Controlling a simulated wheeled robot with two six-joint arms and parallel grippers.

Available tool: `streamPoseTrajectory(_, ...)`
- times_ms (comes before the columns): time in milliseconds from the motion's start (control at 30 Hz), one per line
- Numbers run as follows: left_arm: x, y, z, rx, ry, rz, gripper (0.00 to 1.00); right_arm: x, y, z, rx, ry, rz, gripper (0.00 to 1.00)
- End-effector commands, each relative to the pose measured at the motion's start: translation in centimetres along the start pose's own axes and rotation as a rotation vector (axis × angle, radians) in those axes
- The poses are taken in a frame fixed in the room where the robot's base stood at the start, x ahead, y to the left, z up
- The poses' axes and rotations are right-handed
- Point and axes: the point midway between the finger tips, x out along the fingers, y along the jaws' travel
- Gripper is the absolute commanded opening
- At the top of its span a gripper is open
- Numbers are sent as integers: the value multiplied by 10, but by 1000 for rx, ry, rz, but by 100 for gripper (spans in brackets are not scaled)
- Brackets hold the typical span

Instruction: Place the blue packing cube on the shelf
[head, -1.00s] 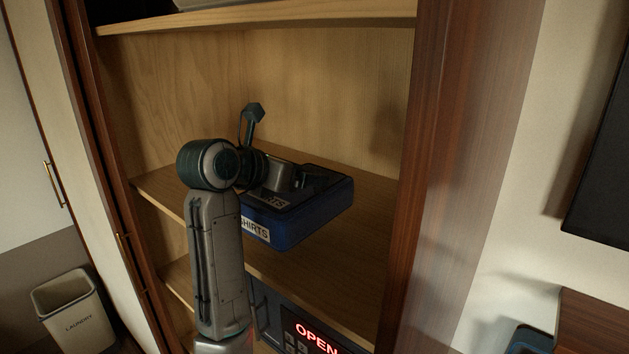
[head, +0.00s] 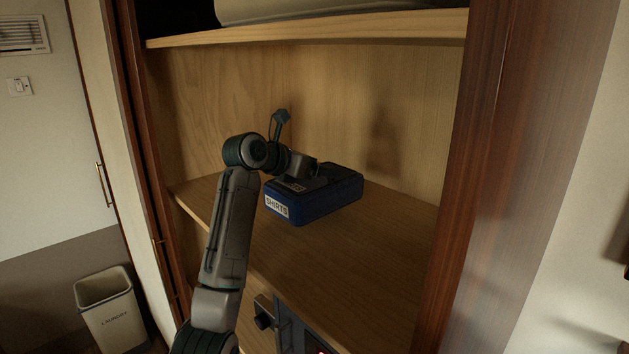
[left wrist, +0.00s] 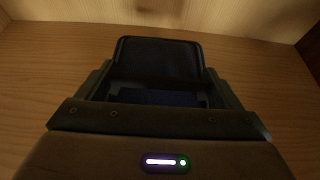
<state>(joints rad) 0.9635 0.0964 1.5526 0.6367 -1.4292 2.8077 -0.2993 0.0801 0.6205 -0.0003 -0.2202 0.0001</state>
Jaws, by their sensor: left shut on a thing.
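The blue packing cube (head: 318,206) has a dark top and a white "SHIRTS" label on its near left side. It is inside the wooden cabinet, at the middle shelf (head: 370,240). I cannot tell whether its underside touches the board. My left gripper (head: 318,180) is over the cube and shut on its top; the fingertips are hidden. In the left wrist view the dark top of the cube (left wrist: 158,57) shows beyond the gripper, with shelf wood around it. My right gripper is in neither view.
An upper shelf (head: 320,32) bears a pale object above the arm. A safe (head: 290,330) is below the middle shelf. The cabinet's right post (head: 465,190) bounds the opening. A laundry bin (head: 110,310) stands at the lower left. The shelf right of the cube is clear.

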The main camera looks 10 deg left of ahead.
Motion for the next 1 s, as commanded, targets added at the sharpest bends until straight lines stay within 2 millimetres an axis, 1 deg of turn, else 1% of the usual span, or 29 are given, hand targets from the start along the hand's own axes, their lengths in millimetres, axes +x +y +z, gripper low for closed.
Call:
streamPoseTrajectory(67, 1, 4, 1, 0, -1, 0, 35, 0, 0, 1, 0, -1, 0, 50)
streamPoseTrajectory(133, 3, 4, -3, 0, -1, -1, 35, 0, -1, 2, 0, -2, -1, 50)
streamPoseTrajectory(300, 12, 4, -24, -1, 1, -2, 35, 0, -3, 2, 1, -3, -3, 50)
streamPoseTrajectory(400, 15, 3, -32, 0, -1, -1, 35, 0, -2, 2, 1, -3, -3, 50)
streamPoseTrajectory(700, 16, 3, -34, 1, -1, -1, 35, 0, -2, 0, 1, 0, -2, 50)
streamPoseTrajectory(733, 16, 3, -34, 0, 0, -1, 91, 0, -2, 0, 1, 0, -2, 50)
streamPoseTrajectory(767, 16, 3, -34, 0, 0, -1, 97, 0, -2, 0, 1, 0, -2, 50)
streamPoseTrajectory(800, 16, 3, -34, 0, 0, -1, 100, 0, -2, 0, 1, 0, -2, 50)
streamPoseTrajectory(1000, 16, 3, -33, 1, 0, -1, 100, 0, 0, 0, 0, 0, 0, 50)
